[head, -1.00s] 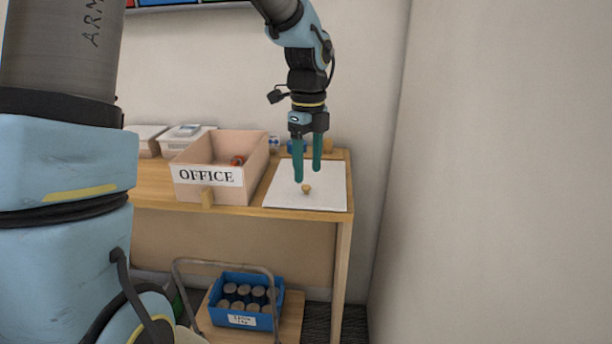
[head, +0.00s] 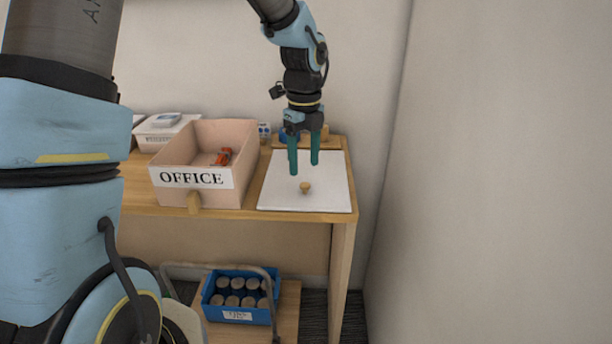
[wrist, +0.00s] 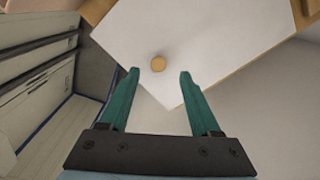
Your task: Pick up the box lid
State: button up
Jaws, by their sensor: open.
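The box lid (head: 328,170) is a flat white panel with a small round wooden knob (head: 305,187) on top. It lies at the right end of the wooden table. My gripper (head: 303,170), with two teal fingers, is open and empty above the lid, pointing down. In the wrist view the lid (wrist: 215,40) fills the upper middle, and the knob (wrist: 158,64) shows just beyond the gap between the fingertips (wrist: 159,74). The fingers appear apart from the knob.
A pinkish open box labelled OFFICE (head: 192,180) stands left of the lid with a small red item (head: 223,157) inside. A white box (head: 163,130) is behind it. Below, a blue crate (head: 238,312) holds several cans. A wall (head: 490,180) rises at the right.

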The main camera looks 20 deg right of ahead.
aim_at(304, 184)
jog(key=shift+s+f+p, duration=0.15)
jog(key=shift+f+p, duration=0.75)
jog(key=shift+f, duration=1.75)
grip_shut()
